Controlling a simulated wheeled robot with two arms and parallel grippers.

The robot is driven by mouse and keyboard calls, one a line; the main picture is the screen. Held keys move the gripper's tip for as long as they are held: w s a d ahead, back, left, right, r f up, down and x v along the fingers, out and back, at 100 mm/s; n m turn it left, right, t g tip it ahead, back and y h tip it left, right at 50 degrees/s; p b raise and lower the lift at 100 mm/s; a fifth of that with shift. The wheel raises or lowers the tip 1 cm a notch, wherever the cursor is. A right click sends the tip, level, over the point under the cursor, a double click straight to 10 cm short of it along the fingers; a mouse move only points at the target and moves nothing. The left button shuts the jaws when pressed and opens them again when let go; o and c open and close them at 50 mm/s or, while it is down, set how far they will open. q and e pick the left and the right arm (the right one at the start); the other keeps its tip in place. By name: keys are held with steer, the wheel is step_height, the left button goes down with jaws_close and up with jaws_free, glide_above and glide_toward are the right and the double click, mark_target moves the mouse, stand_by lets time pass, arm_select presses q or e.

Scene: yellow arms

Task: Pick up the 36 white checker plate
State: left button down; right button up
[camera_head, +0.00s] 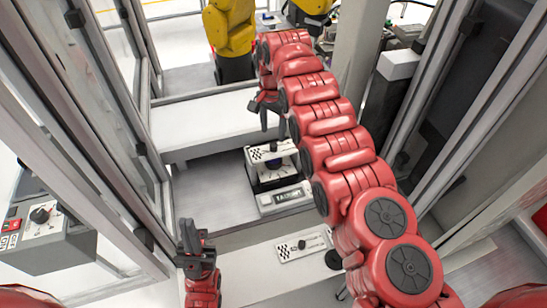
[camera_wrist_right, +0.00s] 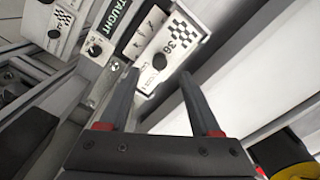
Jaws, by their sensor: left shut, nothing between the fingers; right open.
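The white plate marked 36 (camera_wrist_right: 181,43), with a black checker pattern and a dark round knob, lies just ahead of my right gripper (camera_wrist_right: 158,74) in the right wrist view. That gripper is open, its fingertips on either side of the plate's near end; contact cannot be told. In the head view the plate (camera_head: 285,149) sits on a small stand in the middle, with my right gripper (camera_head: 268,118) just beyond it. My left gripper (camera_head: 189,228) is shut and empty, pointing up at the lower left, away from the plate.
A second checker plate (camera_head: 291,247) lies on the nearer ledge. A grey control box (camera_head: 42,232) is at left. Metal-framed panels close in both sides. Yellow robot arms (camera_head: 229,27) stand behind the white beam.

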mark_target(273, 144)
steer(key=shift+w+f, duration=0.1)
steer(key=shift+f, duration=0.3)
steer(key=shift+f+p, duration=0.6)
steer(key=shift+p, duration=0.15)
steer(key=shift+f+p, duration=0.45)
steer(key=shift+p, duration=0.35)
step_height(273, 144, down, 2)
steer(key=shift+f+b, duration=0.1)
steer(key=shift+b, duration=0.2)
steer(key=shift+f, duration=0.35)
jaws_close()
